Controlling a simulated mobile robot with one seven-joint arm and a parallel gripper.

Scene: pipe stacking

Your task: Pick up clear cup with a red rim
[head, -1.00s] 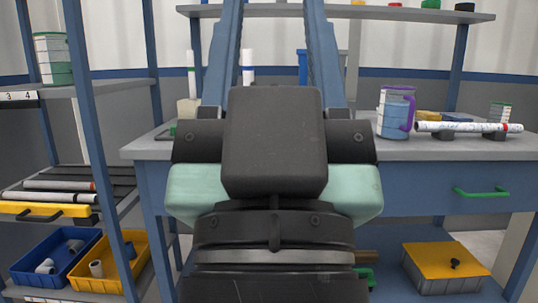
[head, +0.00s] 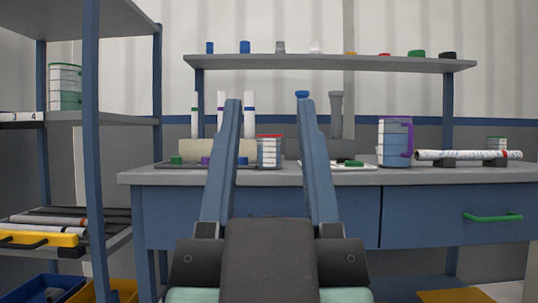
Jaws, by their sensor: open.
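The clear cup with a red rim (head: 269,152) stands upright on the grey workbench top (head: 440,175), toward the back. In the picture it shows between the two blue fingers of my gripper (head: 268,100). The gripper is open and empty, its fingers wide apart and pointing away from me. The cup is not touched by either finger as far as I can see. Its full outline shows apart from a little near the tray behind it.
A cup with a purple rim and handle (head: 394,142) stands to the right, beside a white pipe (head: 467,155) on black supports. Upright pipes (head: 248,115) stand behind the left finger. A tray with coloured caps (head: 177,161) lies left. A shelf (head: 345,62) with several caps spans above.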

